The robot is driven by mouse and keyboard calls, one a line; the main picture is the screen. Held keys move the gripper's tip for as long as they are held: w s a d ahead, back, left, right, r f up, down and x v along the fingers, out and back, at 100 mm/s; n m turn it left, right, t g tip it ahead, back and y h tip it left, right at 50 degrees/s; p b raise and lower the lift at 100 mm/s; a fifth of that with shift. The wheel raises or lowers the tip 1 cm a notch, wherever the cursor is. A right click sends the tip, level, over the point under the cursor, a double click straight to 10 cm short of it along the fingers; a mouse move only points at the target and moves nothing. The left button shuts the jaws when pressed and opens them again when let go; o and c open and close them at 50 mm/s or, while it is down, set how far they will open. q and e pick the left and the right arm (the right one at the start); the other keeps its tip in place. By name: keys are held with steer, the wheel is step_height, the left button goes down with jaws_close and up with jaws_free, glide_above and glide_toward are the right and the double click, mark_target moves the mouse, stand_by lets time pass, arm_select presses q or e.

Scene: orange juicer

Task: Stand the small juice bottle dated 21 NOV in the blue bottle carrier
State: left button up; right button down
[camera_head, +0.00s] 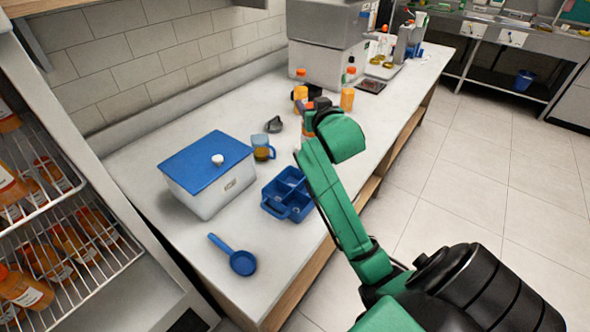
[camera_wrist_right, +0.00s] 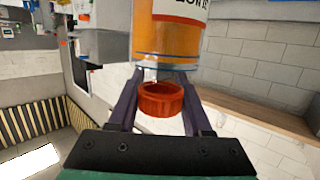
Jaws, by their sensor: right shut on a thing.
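The blue bottle carrier (camera_head: 270,208) stands on the counter with its visible compartments empty. My right gripper (camera_head: 308,107) is beyond it, over the counter. In the right wrist view my right gripper (camera_wrist_right: 160,104) is shut on the orange-red cap (camera_wrist_right: 160,98) of a juice bottle (camera_wrist_right: 168,42) with orange juice and a white and red label. Only part of the label shows and its date cannot be read. In the head view the held bottle is mostly hidden by my right arm. My left gripper is out of view.
A white box with a blue lid (camera_head: 207,158), an amber-filled jug (camera_head: 262,151) and a blue ladle (camera_head: 241,262) are on the counter. Orange bottles (camera_head: 347,98) stand farther back. A fridge rack (camera_head: 75,235) with several bottles is at left. Counter around the carrier's front is clear.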

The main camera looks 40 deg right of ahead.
steer(key=f, duration=0.2)
steer(key=s+f, duration=0.1)
steer(key=f, duration=0.2)
steer(key=shift+s+f, duration=0.3)
step_height(320, 180, down, 3)
steer(key=shift+w+r, duration=0.1)
steer(key=f, duration=0.7)
steer(key=shift+w+f+b, duration=0.15)
steer(key=shift+w+b, duration=0.1)
steer(key=shift+b, duration=0.15)
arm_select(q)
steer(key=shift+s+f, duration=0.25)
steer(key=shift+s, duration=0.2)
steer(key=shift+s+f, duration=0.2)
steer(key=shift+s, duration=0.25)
arm_select(e)
steer(key=shift+w+f, duration=0.1)
steer(key=shift+f, duration=0.25)
steer(key=shift+c, duration=2.2)
jaws_free()
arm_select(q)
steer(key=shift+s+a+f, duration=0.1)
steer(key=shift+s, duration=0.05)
arm_select(e)
steer(key=shift+o, duration=0.5)
steer(key=shift+r, duration=0.1)
